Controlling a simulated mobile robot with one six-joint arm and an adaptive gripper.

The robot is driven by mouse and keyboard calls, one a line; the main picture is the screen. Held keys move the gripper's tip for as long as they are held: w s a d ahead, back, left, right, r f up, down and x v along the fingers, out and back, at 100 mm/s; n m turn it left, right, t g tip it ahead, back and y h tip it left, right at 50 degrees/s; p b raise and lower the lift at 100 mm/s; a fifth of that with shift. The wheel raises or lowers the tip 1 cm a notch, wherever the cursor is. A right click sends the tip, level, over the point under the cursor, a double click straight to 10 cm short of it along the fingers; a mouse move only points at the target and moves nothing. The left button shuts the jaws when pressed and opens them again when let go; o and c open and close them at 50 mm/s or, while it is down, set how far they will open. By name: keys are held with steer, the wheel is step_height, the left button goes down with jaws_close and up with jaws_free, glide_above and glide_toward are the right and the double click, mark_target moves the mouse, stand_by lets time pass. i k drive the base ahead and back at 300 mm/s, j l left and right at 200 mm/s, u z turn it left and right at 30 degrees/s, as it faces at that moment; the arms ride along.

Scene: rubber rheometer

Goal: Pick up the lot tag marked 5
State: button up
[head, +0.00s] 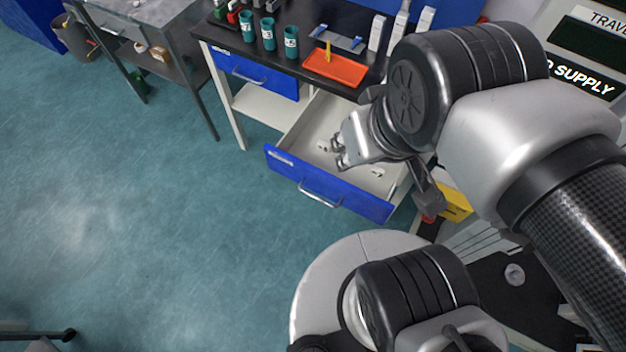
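A blue-fronted drawer (335,200) is pulled open below the dark bench. Small white pieces lie on its pale floor, one to the left of my gripper (322,146) and one to the right (377,172). They look like tags, but their marks are too small to read, so I cannot tell which is 5. My gripper (339,154) is over the open drawer and points left in the picture. Its two fingertips look apart, with nothing visible between them. My gripper and wrist hide part of the drawer's inside.
On the bench stand several teal cups (268,34), an orange tray (335,67) and white bottles or boxes (377,32). A closed blue drawer (255,74) is at left. A yellow box (455,204) is right of the open drawer.

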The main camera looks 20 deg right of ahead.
mark_target(322, 146)
steer(key=i+j+z, duration=0.1)
steer(key=j+z, duration=0.2)
steer(key=z, duration=0.15)
steer(key=j+z, duration=0.7)
steer(key=z, duration=0.2)
steer(key=j, duration=0.45)
steer(key=k+j+z, duration=0.1)
steer(key=j, duration=0.35)
steer(key=k+j, duration=0.1)
steer(key=j, duration=0.3)
steer(key=k+z, duration=0.3)
steer(key=k+l+z, duration=0.1)
steer(key=k+z, duration=0.15)
steer(key=k+l, duration=0.05)
steer(key=k, duration=0.05)
